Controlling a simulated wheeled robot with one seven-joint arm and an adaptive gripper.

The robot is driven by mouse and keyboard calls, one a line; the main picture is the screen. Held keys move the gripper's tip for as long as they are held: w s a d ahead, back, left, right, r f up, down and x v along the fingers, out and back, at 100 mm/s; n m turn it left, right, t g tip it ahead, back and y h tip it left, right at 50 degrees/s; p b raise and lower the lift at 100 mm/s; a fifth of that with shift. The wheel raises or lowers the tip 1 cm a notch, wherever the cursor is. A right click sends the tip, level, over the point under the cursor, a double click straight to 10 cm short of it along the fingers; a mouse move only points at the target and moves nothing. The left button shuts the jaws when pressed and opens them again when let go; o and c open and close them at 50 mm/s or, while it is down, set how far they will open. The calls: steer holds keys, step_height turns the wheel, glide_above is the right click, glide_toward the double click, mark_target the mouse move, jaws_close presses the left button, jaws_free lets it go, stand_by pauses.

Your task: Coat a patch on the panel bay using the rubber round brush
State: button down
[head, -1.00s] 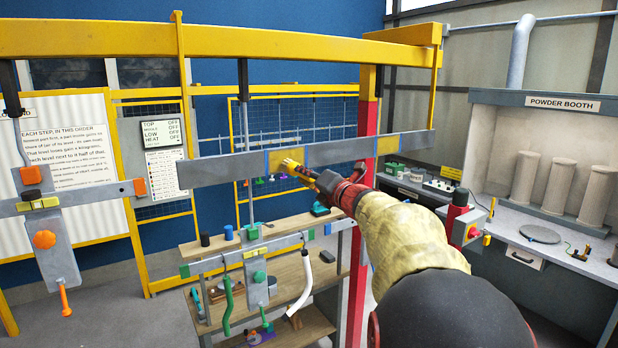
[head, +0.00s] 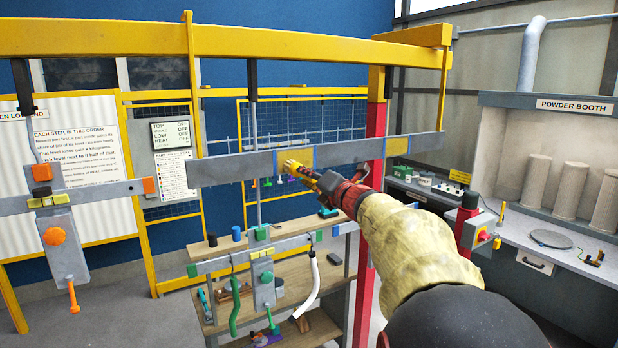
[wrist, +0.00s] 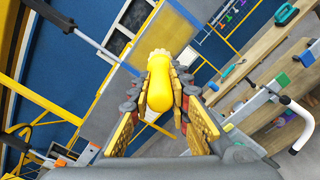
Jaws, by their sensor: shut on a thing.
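My gripper (head: 318,180) is shut on the rubber round brush, whose yellow body (wrist: 160,85) lies between the finger pads in the wrist view. I cannot tell whether the tip touches the bar. My gripper and arm hide part of the area just below the bar.
A yellow overhead beam (head: 330,45) runs above the bar, with a red post (head: 374,150) behind my gripper. A lower hanger with coloured parts (head: 264,285) hangs before a wooden bench (head: 215,250). The powder booth (head: 570,150) stands at right.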

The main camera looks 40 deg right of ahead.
steer(key=v, duration=0.6)
steer(key=shift+b, duration=0.45)
steer(key=shift+s+r, duration=0.1)
steer(key=v, duration=0.3)
steer(key=shift+b, duration=0.35)
